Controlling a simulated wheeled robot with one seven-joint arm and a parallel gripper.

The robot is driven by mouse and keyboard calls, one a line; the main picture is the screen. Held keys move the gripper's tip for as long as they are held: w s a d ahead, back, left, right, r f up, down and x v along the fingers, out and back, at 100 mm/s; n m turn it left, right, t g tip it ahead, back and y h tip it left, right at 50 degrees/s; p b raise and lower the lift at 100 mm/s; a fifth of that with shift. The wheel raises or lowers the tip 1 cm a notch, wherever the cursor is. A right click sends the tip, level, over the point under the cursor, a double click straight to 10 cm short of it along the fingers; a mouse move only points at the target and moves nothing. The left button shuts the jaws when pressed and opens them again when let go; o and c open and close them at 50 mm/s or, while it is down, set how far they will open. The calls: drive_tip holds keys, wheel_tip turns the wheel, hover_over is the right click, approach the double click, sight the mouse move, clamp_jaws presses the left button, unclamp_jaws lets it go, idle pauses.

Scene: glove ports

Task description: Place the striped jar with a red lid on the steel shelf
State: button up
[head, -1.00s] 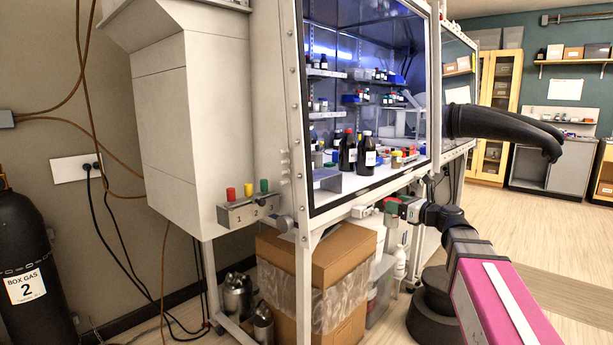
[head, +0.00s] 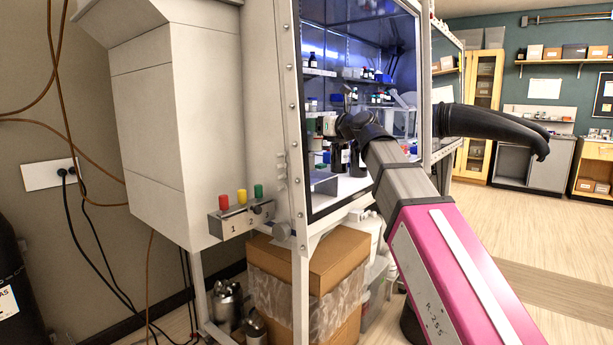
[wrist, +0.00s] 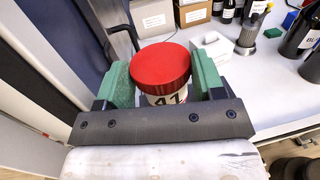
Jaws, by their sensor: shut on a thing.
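The jar (wrist: 160,66) shows in the wrist view with a round red lid. Below the lid is a white label with "41"; the stripes and lower body are mostly hidden. My gripper (wrist: 158,85) is shut on it, with a green finger on each side. Shelves (head: 320,73) with small bottles run inside the box; I cannot tell which is the steel shelf.
The glove box frame's upright (head: 297,150) is close left of my gripper. Dark bottles (wrist: 298,35), cardboard boxes (wrist: 153,17) and a grey cylinder (wrist: 248,35) stand on the white floor inside. A black glove (head: 490,122) sticks out at right.

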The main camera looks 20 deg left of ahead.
drive_tip(key=shift+w+a+f, duration=0.35)
drive_tip(key=shift+w+f, duration=1.45)
drive_tip(key=shift+w, duration=0.1)
drive_tip(key=shift+w+a+f, duration=0.4)
drive_tip(key=shift+w+f, duration=1.4)
drive_tip(key=shift+w, duration=0.05)
drive_tip(key=shift+w+a+f, duration=0.35)
drive_tip(key=shift+w+f, duration=1.45)
drive_tip(key=shift+w, duration=0.1)
drive_tip(key=shift+f, duration=0.1)
drive_tip(key=o, duration=1)
drive_tip(key=shift+c, duration=0.2)
drive_tip(key=v, duration=1.2)
drive_tip(key=shift+d, duration=0.1)
